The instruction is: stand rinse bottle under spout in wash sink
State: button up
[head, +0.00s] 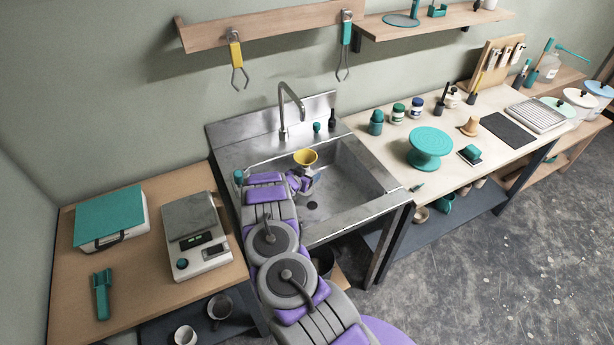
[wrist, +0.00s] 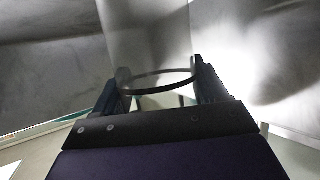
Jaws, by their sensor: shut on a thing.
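The wash sink (head: 372,204) is a steel basin. Its curved spout (head: 293,93) rises at the back and hangs over the basin. My gripper (head: 303,182) is down in the basin, below and slightly right of the spout end. It is shut on a pale, see-through rinse bottle (head: 309,172), mostly hidden by my arm. A yellow funnel-shaped piece (head: 305,157) shows at the bottle's top. In the wrist view the clear bottle (wrist: 150,35) stands between the fingers of my gripper (wrist: 160,80), with a dark curved rim across it. Whether its base touches the sink floor is hidden.
A small teal item (head: 317,127) and a dark bottle (head: 332,119) stand on the sink's back ledge. Left is a table with a scale (head: 195,235) and a teal-lidded box (head: 110,217). Right is a bench with a teal wheel (head: 431,142). The basin's right side is clear.

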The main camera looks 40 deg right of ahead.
jog(key=shift+a+r, duration=0.15)
jog(key=shift+a, duration=0.65)
jog(key=shift+d+f+b, duration=0.3)
jog(key=shift+d+f, duration=0.15)
jog(key=shift+d, duration=0.05)
jog(key=o, duration=0.7)
jog(key=shift+d, duration=0.1)
jog(key=o, duration=0.3)
jog(key=shift+a, duration=0.2)
jog(key=shift+o, duration=0.7)
jog(key=shift+a+r, duration=0.15)
jog(key=shift+a, duration=0.1)
jog(key=shift+d, duration=0.35)
jog(key=shift+a, duration=0.2)
